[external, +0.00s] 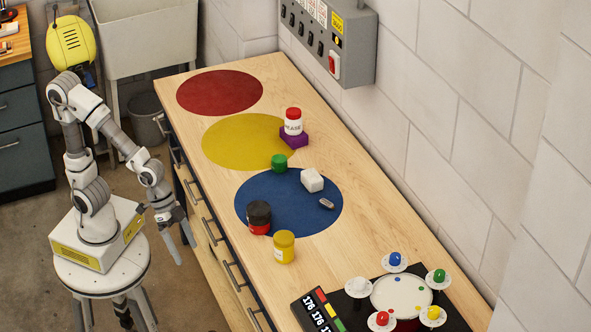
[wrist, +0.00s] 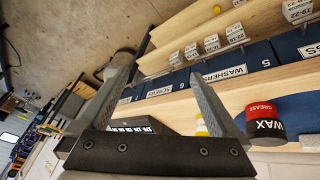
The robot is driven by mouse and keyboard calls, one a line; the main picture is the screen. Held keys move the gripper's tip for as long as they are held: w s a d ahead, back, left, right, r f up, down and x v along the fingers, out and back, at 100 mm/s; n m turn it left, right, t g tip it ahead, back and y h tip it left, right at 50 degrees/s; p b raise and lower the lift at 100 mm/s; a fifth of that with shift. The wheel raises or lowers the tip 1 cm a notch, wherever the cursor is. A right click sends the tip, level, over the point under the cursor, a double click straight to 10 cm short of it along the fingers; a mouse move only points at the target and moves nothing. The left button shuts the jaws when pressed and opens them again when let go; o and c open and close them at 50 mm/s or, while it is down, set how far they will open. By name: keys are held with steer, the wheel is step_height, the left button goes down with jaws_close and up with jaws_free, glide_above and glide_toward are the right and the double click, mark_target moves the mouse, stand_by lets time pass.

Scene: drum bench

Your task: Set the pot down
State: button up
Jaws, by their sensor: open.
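My gripper (external: 182,248) hangs off the bench's near side, pointing down past the drawers. It is open, with nothing between its fingers (wrist: 164,72). Which pot the task means is not clear. A black-over-red pot (external: 259,218) stands upright on the blue disc's near edge; it appears at the right in the wrist view (wrist: 265,122), with GREASE and WAX lettering. A yellow pot (external: 284,247) stands beside it. A white pot with a red lid (external: 293,122) stands on a purple block (external: 294,138). My gripper is apart from all of them.
The wooden bench (external: 375,260) has red (external: 219,92), yellow (external: 235,140) and blue (external: 290,205) discs. A green pot (external: 279,163), white block (external: 312,180) and small grey piece (external: 327,203) lie near the middle. The red disc is clear.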

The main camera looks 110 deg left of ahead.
steer(key=s+a+r+y, duration=0.1)
steer(key=s+a+r, duration=0.3)
steer(key=s+r, duration=0.6)
steer(key=shift+s+a+m+t+y, duration=0.15)
steer(key=shift+s+m+t+y, duration=0.2)
steer(key=shift+s, duration=0.7)
step_height(320, 180, up, 12)
steer(key=p, duration=1.2)
steer(key=shift+r, duration=0.1)
